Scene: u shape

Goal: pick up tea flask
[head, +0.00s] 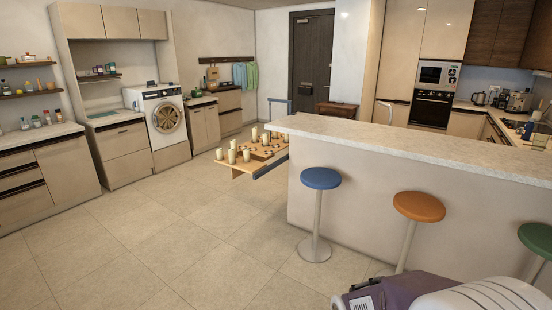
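I cannot make out a tea flask for certain in the head view. Small dark and metallic items, among them a kettle-like one (479,98), stand on the far right kitchen counter (466,105), too small to tell apart. Several pale cylinders (232,156) stand on a low wooden table (243,168) in the middle distance; I cannot tell what they are. Neither of my grippers is in view.
A long bar counter (400,141) blocks the right side, with blue (320,178), orange (419,207) and green (537,238) stools before it. Cabinets and a washing machine (164,115) line the left. The tiled floor (160,230) is clear.

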